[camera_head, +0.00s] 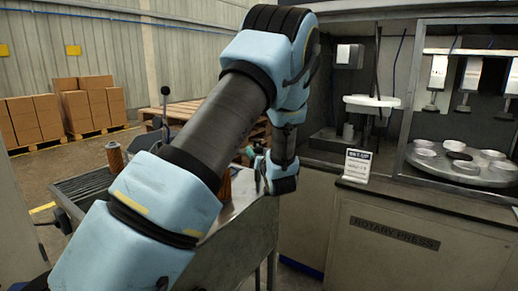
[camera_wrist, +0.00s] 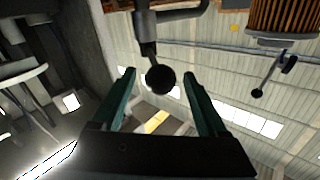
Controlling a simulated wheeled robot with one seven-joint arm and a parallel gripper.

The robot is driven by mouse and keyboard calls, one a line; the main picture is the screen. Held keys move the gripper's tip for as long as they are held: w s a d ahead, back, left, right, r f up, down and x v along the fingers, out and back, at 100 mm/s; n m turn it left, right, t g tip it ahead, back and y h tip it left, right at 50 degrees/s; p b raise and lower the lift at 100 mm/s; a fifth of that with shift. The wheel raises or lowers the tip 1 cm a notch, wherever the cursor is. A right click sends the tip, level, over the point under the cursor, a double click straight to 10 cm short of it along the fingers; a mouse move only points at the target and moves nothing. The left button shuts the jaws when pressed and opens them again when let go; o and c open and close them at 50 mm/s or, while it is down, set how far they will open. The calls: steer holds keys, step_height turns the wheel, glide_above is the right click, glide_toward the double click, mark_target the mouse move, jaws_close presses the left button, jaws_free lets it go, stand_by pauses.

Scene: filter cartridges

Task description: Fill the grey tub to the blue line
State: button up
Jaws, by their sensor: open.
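I cannot make out a grey tub or a blue line in either view. My gripper (camera_head: 252,157) is mostly hidden behind my own arm in the head view, beside the metal bench. In the wrist view my gripper (camera_wrist: 160,75) shows two teal fingers spread apart. A lever with a black ball knob (camera_wrist: 161,80) appears between the fingertips; contact cannot be told, and nothing is gripped. A brown pleated cartridge (camera_wrist: 285,17) shows at the upper right there. In the head view one brown cartridge (camera_head: 114,158) stands left of my arm.
A rotary press cabinet (camera_head: 395,242) fills the right, with a round plate (camera_head: 478,175) of several cups and a small sign (camera_head: 357,166). A black-knobbed lever (camera_head: 165,91) stands behind my arm. Boxes on pallets (camera_head: 95,104) stand far left, with open floor before them.

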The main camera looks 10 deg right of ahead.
steer(key=shift+w, duration=0.6)
jaws_close()
stand_by(1.1)
